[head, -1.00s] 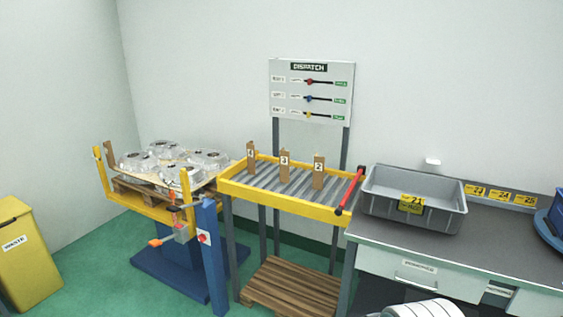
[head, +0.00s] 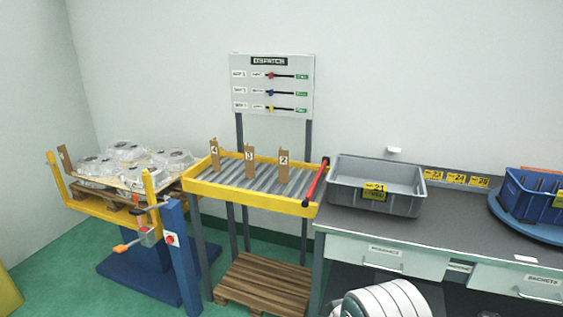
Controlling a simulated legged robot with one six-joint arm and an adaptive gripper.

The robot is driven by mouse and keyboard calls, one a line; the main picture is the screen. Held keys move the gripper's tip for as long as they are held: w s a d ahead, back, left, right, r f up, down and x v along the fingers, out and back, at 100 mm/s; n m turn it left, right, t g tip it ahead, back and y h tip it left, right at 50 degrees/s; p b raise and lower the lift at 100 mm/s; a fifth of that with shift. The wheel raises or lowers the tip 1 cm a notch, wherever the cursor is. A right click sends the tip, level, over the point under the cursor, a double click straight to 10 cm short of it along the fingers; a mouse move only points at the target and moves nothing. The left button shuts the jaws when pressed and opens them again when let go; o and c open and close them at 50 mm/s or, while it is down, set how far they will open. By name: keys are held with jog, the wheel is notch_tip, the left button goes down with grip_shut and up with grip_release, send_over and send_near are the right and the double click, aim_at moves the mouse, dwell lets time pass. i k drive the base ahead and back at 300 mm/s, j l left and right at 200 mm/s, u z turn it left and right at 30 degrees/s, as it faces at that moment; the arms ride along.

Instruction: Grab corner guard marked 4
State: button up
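The corner guard marked 4 (head: 214,156) is a brown cardboard strip with a white number label. It stands upright at the left end of the yellow-framed roller conveyor (head: 252,202). The guard marked 3 (head: 249,167) stands to its right, and the guard marked 2 (head: 283,168) stands further right on the same conveyor. A white, rounded, ribbed part at the bottom edge looks like my own arm; my gripper's fingers do not show.
A pallet of aluminium castings (head: 125,160) sits on a blue and yellow lift (head: 150,262) at left. A red bar (head: 315,183) closes the conveyor's right end. A grey bin (head: 375,185) stands on the workbench (head: 425,232). A wooden pallet (head: 262,283) lies under the conveyor.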

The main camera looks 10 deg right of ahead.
aim_at(213, 145)
jog(key=i+j+z, duration=0.15)
jog(key=i+j, duration=1)
jog(key=i+j+z, duration=0.2)
jog(key=i+j, duration=1.1)
